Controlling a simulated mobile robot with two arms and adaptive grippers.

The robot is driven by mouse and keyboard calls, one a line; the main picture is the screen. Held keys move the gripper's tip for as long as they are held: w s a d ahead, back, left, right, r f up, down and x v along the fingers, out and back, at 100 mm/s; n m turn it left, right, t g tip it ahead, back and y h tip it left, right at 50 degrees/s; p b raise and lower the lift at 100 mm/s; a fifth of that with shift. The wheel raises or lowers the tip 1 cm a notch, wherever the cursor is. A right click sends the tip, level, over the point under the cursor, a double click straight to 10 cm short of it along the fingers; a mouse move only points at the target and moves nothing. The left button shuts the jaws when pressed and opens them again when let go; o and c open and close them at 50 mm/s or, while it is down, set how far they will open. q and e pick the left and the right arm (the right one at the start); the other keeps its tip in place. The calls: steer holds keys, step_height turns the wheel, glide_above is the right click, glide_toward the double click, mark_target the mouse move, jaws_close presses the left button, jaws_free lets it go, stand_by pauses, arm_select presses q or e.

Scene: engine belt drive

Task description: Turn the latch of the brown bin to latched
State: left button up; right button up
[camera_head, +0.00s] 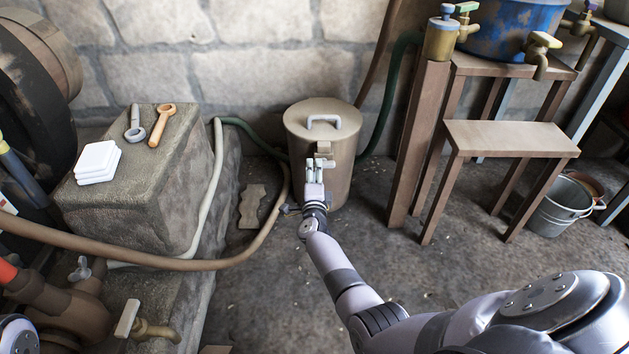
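The brown bin (341,181) is a round drum with a flat lid and a pale grey handle on top, standing against the back wall. Its latch (323,147) is a small tan piece on the front, just below the lid rim. My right gripper (315,166) is in front of the bin, with its fingertips at or just below the latch. The fingers point up toward it and cover part of the bin's front. I cannot tell whether they touch the latch or how far they are parted. My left gripper is out of view.
A stone block (140,205) at left carries two wrenches and white tiles. A wooden bench (512,137) and metal bucket (562,207) stand at right. Floor between bin and bench is mostly clear.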

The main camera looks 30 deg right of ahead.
steer(key=v, duration=0.6)
stand_by(0.4)
